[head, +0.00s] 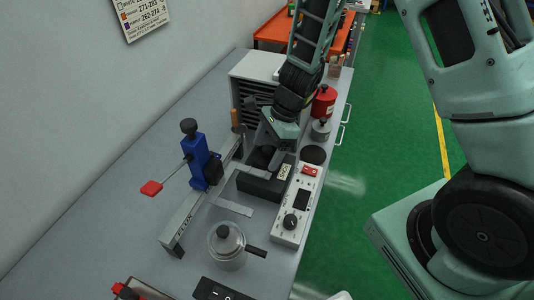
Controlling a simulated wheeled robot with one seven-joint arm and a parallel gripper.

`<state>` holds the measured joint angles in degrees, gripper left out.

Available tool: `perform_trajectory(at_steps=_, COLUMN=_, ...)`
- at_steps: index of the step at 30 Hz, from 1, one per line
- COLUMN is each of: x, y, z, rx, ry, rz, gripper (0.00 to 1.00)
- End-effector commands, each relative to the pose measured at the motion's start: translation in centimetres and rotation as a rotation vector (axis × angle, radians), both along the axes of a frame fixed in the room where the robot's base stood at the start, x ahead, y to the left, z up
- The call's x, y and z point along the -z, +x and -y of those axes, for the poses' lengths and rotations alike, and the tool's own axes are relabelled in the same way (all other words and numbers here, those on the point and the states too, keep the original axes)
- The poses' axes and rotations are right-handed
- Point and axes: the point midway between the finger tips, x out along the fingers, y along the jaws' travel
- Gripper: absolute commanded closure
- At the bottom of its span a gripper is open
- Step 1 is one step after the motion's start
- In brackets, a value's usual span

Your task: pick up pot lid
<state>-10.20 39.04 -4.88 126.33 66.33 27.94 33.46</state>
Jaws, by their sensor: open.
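The pot lid (233,245) is silver with a black knob and sits on top of a small metal pot (230,263) near the front of the bench. The pot's dark handle points right. My gripper (268,163) is farther back and to the right of the lid, pointing down near a dark block on the bench. It is open, apart from the lid, and nothing shows between its fingers, which are small and partly hidden by the wrist.
A blue clamp stand (198,160) on a grey rail stands left of my gripper. A white control box (295,210) lies right of the lid. A grey tin (320,132) and a red canister (325,102) stand behind.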

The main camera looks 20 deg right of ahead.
Motion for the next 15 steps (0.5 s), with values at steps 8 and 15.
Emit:
perform_trajectory(at_steps=8, x=0.05, y=0.00, z=-0.02, rx=0.000, ry=0.000, rz=0.000, gripper=0.39)
perform_trajectory(at_steps=15, x=0.01, y=0.00, z=-0.02, rx=0.000, ry=0.000, rz=0.000, gripper=0.55)
